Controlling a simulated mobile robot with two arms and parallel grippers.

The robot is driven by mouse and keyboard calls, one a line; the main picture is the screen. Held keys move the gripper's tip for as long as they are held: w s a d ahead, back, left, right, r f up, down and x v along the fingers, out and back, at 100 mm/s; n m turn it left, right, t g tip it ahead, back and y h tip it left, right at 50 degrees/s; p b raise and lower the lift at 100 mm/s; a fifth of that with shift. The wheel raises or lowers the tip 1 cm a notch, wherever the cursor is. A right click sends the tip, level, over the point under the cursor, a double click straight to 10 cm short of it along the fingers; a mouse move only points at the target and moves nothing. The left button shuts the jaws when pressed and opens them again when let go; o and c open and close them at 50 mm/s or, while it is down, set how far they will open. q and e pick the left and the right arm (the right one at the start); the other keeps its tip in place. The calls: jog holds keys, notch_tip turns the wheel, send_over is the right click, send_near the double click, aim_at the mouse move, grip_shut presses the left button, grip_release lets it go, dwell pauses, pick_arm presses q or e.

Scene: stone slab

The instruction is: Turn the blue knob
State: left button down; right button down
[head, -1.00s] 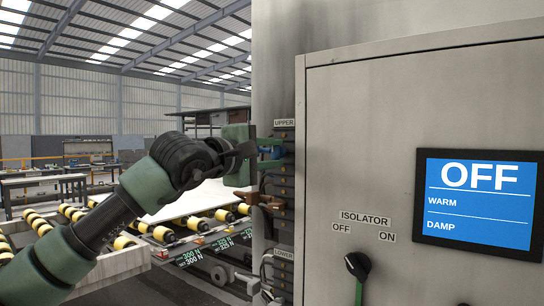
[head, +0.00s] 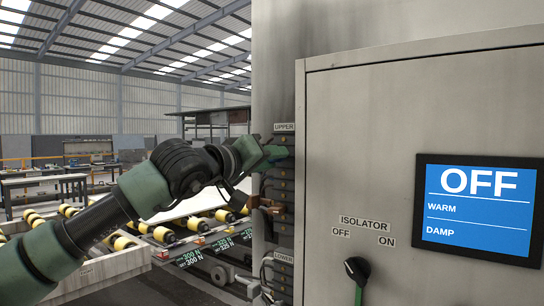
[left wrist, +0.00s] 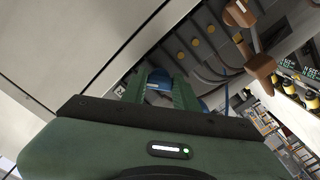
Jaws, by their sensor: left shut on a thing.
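The blue knob (left wrist: 158,98) shows in the left wrist view between the two green fingers of my left gripper (left wrist: 160,86). The fingers are shut on it, one on each side. In the head view my left gripper (head: 272,154) reaches the upper part of the terminal strip, just below the UPPER label (head: 284,127), and hides the knob. The gripper looks tilted in the wrist view. My right gripper is not in view.
A brown lever handle (head: 265,204) sits just below the gripper; it also shows in the wrist view (left wrist: 260,68). A grey cabinet (head: 350,130) with an OFF screen (head: 480,204) and an isolator switch (head: 356,266) stands to the right. A roller conveyor (head: 205,225) lies behind my arm.

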pick_arm(q)
jog(key=m, duration=0.1)
jog(key=m+p, duration=0.1)
jog(key=m, duration=0.2)
jog(key=shift+f+m, duration=0.3)
jog(key=shift+m, duration=0.1)
jog(key=shift+w+f+m, duration=0.1)
jog(key=shift+f+m, duration=0.05)
jog(key=shift+m, duration=0.25)
jog(key=c, duration=1.1)
grip_release()
jog(key=shift+r, duration=0.2)
jog(key=b+v, duration=0.3)
jog(key=v, duration=0.5)
